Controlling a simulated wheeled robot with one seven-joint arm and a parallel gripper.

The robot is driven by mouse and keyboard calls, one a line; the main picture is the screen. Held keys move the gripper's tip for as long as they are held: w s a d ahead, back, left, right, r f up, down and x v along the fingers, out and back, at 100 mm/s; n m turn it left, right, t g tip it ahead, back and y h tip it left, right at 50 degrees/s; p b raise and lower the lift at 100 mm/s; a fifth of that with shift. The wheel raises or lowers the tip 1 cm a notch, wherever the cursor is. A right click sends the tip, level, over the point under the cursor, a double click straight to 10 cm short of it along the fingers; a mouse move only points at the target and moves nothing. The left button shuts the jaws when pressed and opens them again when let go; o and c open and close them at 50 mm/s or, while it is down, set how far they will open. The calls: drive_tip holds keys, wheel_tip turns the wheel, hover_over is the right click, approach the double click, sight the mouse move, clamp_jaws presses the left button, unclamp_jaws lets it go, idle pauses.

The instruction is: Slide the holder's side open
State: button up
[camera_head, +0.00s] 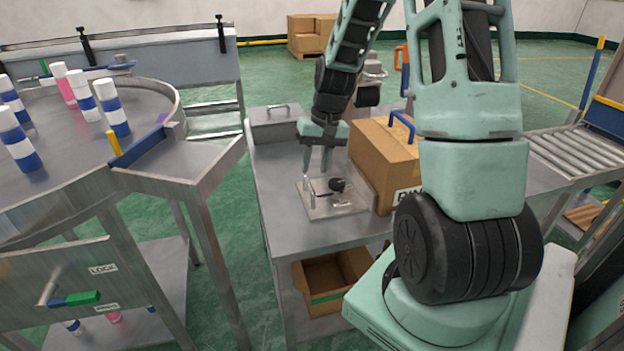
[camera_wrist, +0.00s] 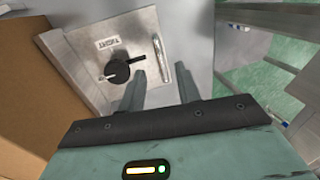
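The holder is a flat metal plate (camera_head: 348,207) on the steel table, with a black knob (camera_head: 337,185) and an upright silver handle (camera_head: 312,192) near its left edge. In the wrist view the holder (camera_wrist: 85,45) shows a small label reading about "TIGHT" (camera_wrist: 108,44), the black knob (camera_wrist: 119,71) with a lever, and the silver bar handle (camera_wrist: 158,58) at right. My gripper (camera_head: 317,172) is above the plate's left part, pointing down. Its fingers (camera_wrist: 160,77) are apart with nothing between them; the handle lies just beyond the fingertips, roughly in line with the gap. I cannot tell whether they touch.
A cardboard box (camera_head: 378,150) with a blue handle stands close right of the holder. A grey metal box (camera_head: 275,122) is behind it. A round table (camera_head: 60,160) with several capped cans stands left. An open carton (camera_head: 330,278) sits below the table.

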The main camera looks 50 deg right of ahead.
sight(310, 185)
drive_tip(key=f, duration=0.4)
drive_tip(key=shift+w+a+f, duration=0.25)
drive_tip(key=shift+a+f, duration=0.15)
drive_tip(key=shift+a, duration=0.1)
clamp_jaws()
